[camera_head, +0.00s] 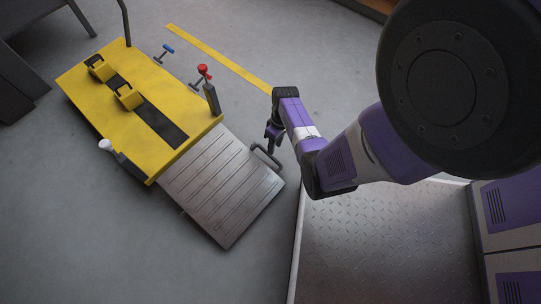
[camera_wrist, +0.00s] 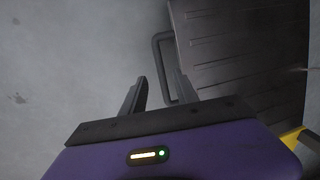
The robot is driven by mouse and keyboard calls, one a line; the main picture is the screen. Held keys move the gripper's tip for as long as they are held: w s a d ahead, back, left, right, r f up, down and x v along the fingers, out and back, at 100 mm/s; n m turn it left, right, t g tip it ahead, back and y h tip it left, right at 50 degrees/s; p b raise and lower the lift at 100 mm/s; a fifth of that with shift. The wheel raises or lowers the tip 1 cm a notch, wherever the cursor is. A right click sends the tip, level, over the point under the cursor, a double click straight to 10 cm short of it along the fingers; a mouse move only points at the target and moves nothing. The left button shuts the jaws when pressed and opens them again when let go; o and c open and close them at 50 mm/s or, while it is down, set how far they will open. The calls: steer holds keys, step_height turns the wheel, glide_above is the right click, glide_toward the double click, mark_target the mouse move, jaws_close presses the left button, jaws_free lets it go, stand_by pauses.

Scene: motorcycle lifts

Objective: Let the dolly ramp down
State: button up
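The yellow dolly (camera_head: 185,128) stands at left in the head view, with its grey ribbed ramp (camera_head: 215,190) extending toward the lower right. I cannot tell whether the ramp's outer edge touches the floor. A dark U-shaped handle (camera_head: 262,158) sticks out from the ramp's right side. In the wrist view the ramp (camera_wrist: 245,50) fills the upper right and the handle's bar (camera_wrist: 157,62) shows at its left edge. My gripper (camera_head: 272,137) is just above the handle in the picture. Its fingers (camera_wrist: 158,92) are apart, with the bar showing between them; contact is not clear.
A red-topped lever (camera_head: 203,70), a blue-topped lever (camera_head: 168,48) and a white-topped lever (camera_head: 107,146) stand around the dolly. A yellow floor line (camera_head: 220,58) runs behind. A metal tread plate (camera_head: 385,240) lies at lower right. Floor left of the ramp is clear.

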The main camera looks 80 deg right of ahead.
steer(key=f+b, duration=0.1)
steer(key=f, duration=0.1)
steer(key=f+b, duration=0.1)
steer(key=f, duration=0.1)
steer(key=a+f+b, duration=0.1)
steer(key=f+b, duration=0.1)
steer(key=f, duration=0.1)
steer(key=shift+w+f, duration=0.1)
steer(key=shift+w, duration=0.2)
jaws_close()
steer(key=shift+a, duration=0.1)
stand_by(1.0)
